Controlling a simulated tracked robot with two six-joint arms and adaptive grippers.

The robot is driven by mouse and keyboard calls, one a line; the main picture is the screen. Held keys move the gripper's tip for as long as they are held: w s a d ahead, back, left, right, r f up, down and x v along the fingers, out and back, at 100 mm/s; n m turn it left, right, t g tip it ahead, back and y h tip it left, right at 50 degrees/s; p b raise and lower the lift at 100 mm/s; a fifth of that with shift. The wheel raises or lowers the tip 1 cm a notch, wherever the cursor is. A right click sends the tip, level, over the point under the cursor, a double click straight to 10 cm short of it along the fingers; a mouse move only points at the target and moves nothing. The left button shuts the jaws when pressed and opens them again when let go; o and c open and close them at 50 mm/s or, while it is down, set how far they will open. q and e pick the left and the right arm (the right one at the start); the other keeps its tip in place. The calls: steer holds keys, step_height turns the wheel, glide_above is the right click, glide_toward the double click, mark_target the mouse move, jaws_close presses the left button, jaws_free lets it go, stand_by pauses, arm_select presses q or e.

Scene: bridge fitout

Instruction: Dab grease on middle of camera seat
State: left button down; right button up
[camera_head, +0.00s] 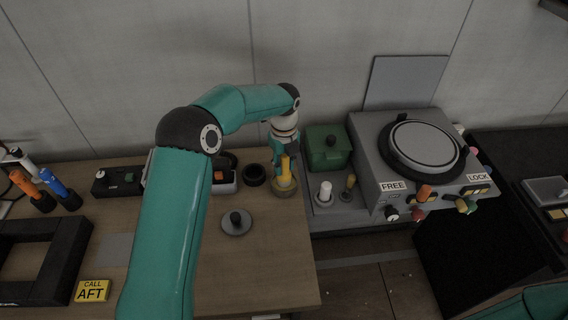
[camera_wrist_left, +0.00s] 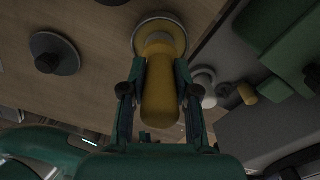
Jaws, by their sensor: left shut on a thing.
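My left gripper (camera_head: 284,178) points down near the bench's right end, shut on the yellow handle (camera_head: 286,168) of a tool. In the left wrist view the handle (camera_wrist_left: 159,100) lies between both fingers, and its far end meets a round, shallow tan pot (camera_wrist_left: 139,36). The pot (camera_head: 284,193) stands on the wooden bench; whether the tool's tip touches its inside is hidden. A grey housing with FREE and LOCK labels carries a round, dark-rimmed seat (camera_head: 424,147) on top, apart from the gripper at right. I cannot tell whether grease is on it. My right gripper is not in view.
Left of the housing are a green box (camera_head: 328,147), a white knob (camera_head: 325,192) and a small yellow-handled part (camera_head: 349,185). A grey disc with a black knob (camera_head: 236,222) and a black ring (camera_head: 254,174) lie on the bench. A grey panel (camera_head: 405,80) stands behind the housing.

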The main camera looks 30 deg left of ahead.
arm_select(q)
steer(key=shift+r+p, duration=1.6)
steer(key=shift+r, duration=0.75)
steer(key=shift+r+p, duration=0.35)
steer(key=shift+r, duration=0.65)
